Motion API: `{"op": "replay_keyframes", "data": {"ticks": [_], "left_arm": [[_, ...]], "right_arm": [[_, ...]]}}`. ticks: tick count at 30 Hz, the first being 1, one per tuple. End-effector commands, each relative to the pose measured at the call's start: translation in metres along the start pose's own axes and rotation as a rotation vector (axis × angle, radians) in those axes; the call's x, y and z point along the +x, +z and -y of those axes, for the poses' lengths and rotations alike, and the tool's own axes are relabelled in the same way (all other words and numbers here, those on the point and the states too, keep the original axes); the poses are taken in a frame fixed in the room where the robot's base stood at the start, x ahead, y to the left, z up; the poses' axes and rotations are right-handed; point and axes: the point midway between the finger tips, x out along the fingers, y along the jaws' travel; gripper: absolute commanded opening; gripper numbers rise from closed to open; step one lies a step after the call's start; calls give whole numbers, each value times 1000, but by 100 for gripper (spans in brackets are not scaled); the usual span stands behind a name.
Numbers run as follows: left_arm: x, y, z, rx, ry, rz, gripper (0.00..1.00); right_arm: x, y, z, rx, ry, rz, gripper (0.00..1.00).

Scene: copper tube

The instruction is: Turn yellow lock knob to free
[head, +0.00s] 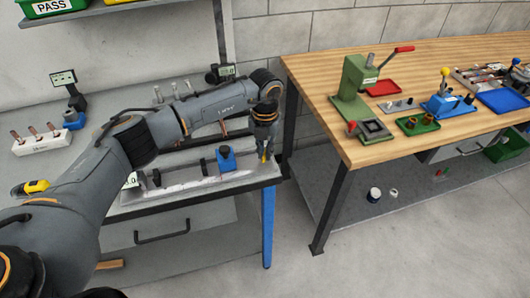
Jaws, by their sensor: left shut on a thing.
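A small yellow lock knob (264,157) shows at the right end of a long grey fixture (196,183) on the left bench. My left gripper (264,148) reaches down over that end from above and is shut on the yellow knob. The fingers hide much of the knob, so its turn angle cannot be read. A blue block (226,158) with a dark top stands on the fixture, left of the gripper. My right gripper is not in view.
My left arm covers much of the grey bench. A white rack with copper pieces (41,140) stands at the far left. A wooden bench (420,135) at right carries a green press (354,85), a blue device (447,104) and trays. A floor gap separates the benches.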

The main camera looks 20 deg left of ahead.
Motion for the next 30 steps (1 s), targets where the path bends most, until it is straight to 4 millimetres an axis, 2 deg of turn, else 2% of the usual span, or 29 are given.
{"op": "replay_keyframes", "data": {"ticks": [15,30], "left_arm": [[0,1,0,-424,0,2,0],[-1,1,0,-571,-1,2,0]], "right_arm": [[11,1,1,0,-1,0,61],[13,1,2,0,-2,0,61]]}}
